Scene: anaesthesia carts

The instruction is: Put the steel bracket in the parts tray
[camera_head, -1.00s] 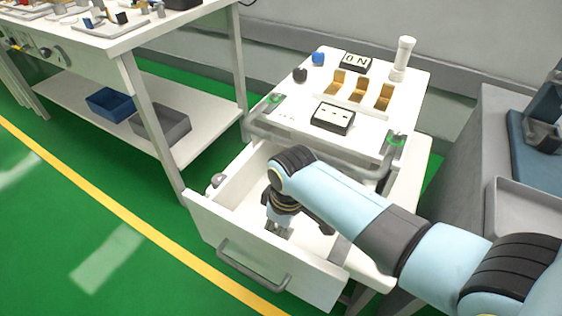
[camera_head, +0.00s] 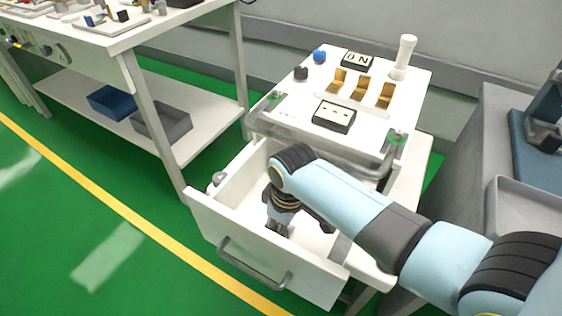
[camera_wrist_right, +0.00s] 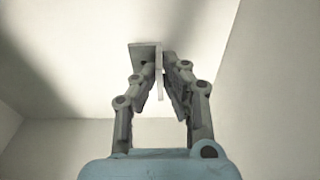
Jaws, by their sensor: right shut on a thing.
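My right gripper (camera_head: 277,229) reaches down into the open white drawer (camera_head: 262,243) of the cart. In the right wrist view the gripper (camera_wrist_right: 158,75) is shut on the steel bracket (camera_wrist_right: 145,54), a grey piece with a flat plate and a thin upright flange between the fingertips. The bracket is at or close to the drawer floor; I cannot tell if it touches. In the head view the bracket is hardly visible at the fingertips. A shallow grey tray (camera_head: 531,222) sits at the right; I cannot tell whether it is the parts tray. My left gripper is not in view.
The drawer's front handle (camera_head: 252,266) faces the aisle. The cart top (camera_head: 300,118) holds brown angled blocks (camera_head: 360,88), a white cylinder (camera_head: 403,57) and small signs. A workbench (camera_head: 150,32) with small parts stands at the left.

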